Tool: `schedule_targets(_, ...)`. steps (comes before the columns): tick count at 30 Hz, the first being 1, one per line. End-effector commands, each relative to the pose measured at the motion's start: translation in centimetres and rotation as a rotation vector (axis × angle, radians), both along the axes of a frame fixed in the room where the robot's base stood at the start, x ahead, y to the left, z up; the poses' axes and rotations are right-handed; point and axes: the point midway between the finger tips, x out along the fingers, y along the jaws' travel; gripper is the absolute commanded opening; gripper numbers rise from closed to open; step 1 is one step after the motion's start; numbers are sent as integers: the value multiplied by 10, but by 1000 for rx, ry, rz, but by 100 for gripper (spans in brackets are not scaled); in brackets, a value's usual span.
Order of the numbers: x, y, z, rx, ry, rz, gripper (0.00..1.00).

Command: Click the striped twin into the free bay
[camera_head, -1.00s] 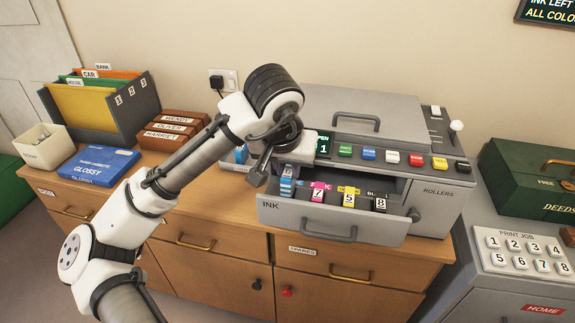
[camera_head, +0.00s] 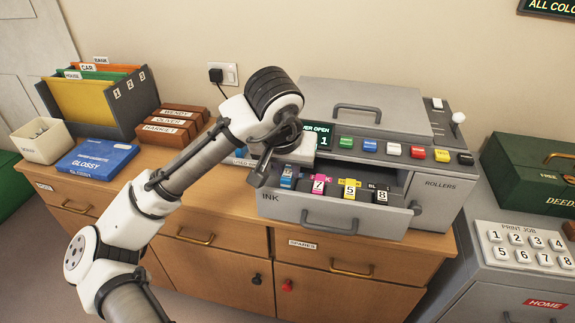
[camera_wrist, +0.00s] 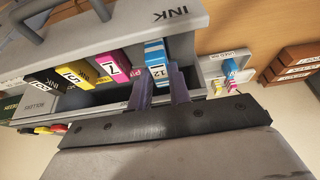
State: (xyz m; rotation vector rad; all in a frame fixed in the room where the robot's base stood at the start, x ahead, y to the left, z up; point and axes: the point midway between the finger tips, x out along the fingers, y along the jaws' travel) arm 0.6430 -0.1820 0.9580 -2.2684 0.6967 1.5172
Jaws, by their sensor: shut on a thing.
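The blue-and-white striped cartridge (camera_wrist: 155,58) carries a 12 label. My gripper (camera_wrist: 160,85) is shut on it, one finger at each side in the wrist view. In the head view the cartridge (camera_head: 287,178) stands in the leftmost bay of the open ink drawer (camera_head: 332,219), beside the magenta 7 cartridge (camera_head: 318,184). I cannot tell whether it is fully seated. The yellow 5 cartridge (camera_head: 349,190) and black 8 cartridge (camera_head: 380,195) sit further right. A small white tray (camera_wrist: 216,66) beside the printer holds a blue piece, partly hidden in the head view.
The grey printer (camera_head: 430,206) stands behind the drawer, with coloured buttons and an open-cover display (camera_head: 318,137). A blue glossy box (camera_head: 97,160), brown boxes (camera_head: 170,127) and a file holder (camera_head: 126,103) stand left.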

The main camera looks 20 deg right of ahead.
Motion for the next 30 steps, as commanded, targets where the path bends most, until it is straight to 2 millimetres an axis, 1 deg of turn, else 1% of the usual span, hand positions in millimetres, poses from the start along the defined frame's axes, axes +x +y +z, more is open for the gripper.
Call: schedule_targets(30,0,0,-15,-1,1,0,0)
